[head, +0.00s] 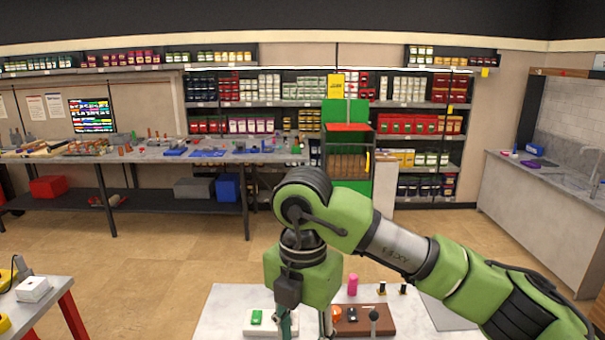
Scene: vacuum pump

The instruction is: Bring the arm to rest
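My green and grey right arm comes in from the right and bends down over the white table (228,302) at the bottom. Its gripper (303,324) hangs low in front of the table's items. The fingertips run to the picture's lower edge, so I cannot tell whether it is open or shut or holds something. A white base with a green part (256,317) lies to the gripper's left. A brown board (384,325) with small dark and orange parts lies to its right. My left gripper is not in view.
A pink cylinder (352,284) and small black pieces (382,288) stand behind the board. A grey panel (447,314) lies at the table's right. A red-legged bench (40,302) is at lower left. Floor is free between it and the table. A long workbench and shelves stand behind.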

